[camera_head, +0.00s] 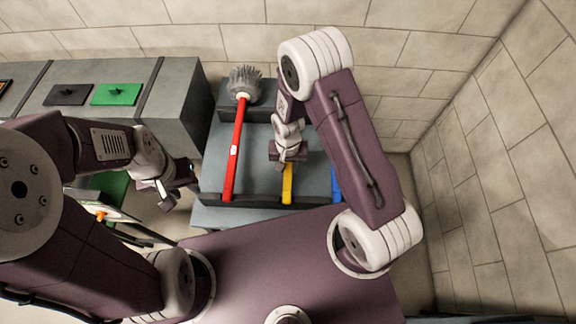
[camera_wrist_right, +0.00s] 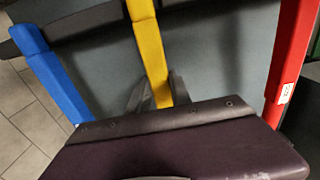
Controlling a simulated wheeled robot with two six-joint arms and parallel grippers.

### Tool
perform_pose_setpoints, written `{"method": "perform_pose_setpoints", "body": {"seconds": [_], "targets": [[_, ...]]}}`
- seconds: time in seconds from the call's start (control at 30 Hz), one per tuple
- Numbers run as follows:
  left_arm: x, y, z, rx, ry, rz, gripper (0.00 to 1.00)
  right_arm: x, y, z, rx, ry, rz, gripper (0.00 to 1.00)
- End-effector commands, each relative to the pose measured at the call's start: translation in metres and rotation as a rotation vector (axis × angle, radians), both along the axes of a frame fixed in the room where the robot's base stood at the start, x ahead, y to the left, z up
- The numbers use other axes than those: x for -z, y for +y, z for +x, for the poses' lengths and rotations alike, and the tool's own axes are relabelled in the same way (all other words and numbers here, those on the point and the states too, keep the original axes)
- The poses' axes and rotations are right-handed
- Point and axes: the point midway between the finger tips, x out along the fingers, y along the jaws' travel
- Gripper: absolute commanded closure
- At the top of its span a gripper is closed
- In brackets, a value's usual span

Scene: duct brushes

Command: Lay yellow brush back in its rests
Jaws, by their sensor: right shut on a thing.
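The yellow brush shows as a yellow handle (camera_head: 287,190) whose near end lies at the front bar of the grey rack (camera_head: 258,197). Its head is hidden behind my right arm in the head view. My right gripper (camera_head: 286,165) is over the rack, shut on the yellow handle. In the right wrist view the two fingers (camera_wrist_right: 158,92) stand on either side of the yellow handle (camera_wrist_right: 150,50). Whether the handle is fully seated cannot be told. My left gripper (camera_head: 178,188) is left of the rack, away from the brushes; its finger gap is unclear.
A red brush (camera_head: 236,145) with grey bristles lies left of the yellow one. A blue handle (camera_head: 337,185) lies to the right, partly behind my arm. A grey cabinet (camera_head: 180,105) with a green plate (camera_head: 116,94) stands left. Tiled walls close the back and right.

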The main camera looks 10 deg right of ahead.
Motion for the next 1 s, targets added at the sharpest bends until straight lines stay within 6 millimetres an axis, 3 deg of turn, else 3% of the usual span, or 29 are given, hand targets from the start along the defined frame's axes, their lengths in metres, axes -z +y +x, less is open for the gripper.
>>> {"method": "perform_pose_setpoints", "body": {"seconds": [0.07,0.1,0.17,0.57,0.9,1.0], "targets": [[0.000,0.000,0.000,0.000,0.000,0.000,0.64,0.000,0.000,0.000,0.000,-0.001,0.000,1.00],[0.000,0.000,0.000,0.000,0.000,0.000,0.64,0.000,0.000,0.000,0.000,-0.001,0.000,0.67],[0.000,0.000,0.000,0.000,0.000,0.000,0.64,0.000,0.000,0.000,0.000,-0.001,0.000,0.50],[0.001,0.000,0.000,0.000,0.000,0.000,0.64,-0.008,0.000,0.001,0.000,-0.004,0.001,0.50],[0.005,0.000,0.000,0.000,0.000,0.000,0.64,-0.075,0.001,0.001,0.000,-0.006,0.002,0.50],[0.006,0.000,0.000,0.000,0.000,0.000,0.64,-0.086,0.000,0.000,0.000,-0.003,0.001,0.50]]}}
